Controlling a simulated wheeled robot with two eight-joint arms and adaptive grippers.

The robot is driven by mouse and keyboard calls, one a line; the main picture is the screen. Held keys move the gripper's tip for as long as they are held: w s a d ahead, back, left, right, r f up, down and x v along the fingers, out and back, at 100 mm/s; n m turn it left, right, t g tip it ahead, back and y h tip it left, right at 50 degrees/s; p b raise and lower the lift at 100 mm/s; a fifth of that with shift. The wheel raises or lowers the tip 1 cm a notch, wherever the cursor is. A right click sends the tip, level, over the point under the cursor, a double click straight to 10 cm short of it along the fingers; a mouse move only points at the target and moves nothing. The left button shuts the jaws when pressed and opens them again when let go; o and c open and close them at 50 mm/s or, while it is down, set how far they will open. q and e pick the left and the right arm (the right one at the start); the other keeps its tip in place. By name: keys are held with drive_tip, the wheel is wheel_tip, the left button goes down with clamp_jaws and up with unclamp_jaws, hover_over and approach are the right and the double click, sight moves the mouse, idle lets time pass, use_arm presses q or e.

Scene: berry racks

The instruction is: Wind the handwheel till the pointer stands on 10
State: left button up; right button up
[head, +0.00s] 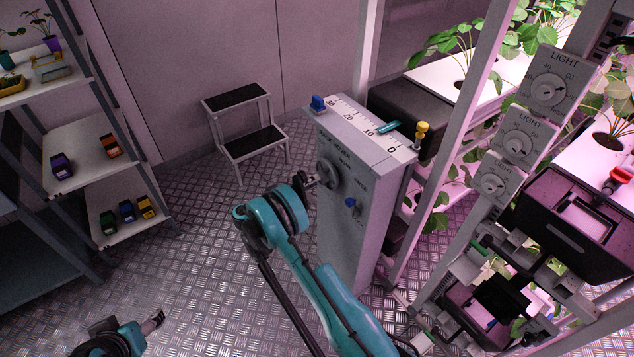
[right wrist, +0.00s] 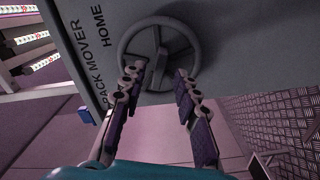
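The grey handwheel (head: 329,174) is on the front of a tall grey box (head: 365,185); it fills the upper middle of the right wrist view (right wrist: 160,48). On the box's top is a white scale (head: 355,118) marked 0 to 30. The teal pointer (head: 390,127) lies close to the 10 mark, seemingly slightly toward 0; the exact reading is unclear. My right gripper (head: 311,181) is at the wheel. Its fingers (right wrist: 159,76) are apart, by the wheel's lower rim, with no visible grip on it. My left gripper (head: 154,321) is low left, away from the box; its fingertips are unclear.
Plant racks with LIGHT dials (head: 548,88) stand right. A step stool (head: 245,132) and shelves (head: 95,160) are left; floor between is clear.

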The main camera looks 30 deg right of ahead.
sight(325, 175)
drive_tip(key=d, duration=0.2)
drive_tip(key=shift+w+d, duration=0.15)
drive_tip(key=shift+d, duration=0.2)
clamp_jaws()
drive_tip(key=shift+n, duration=0.4)
drive_tip(key=n, duration=2.1)
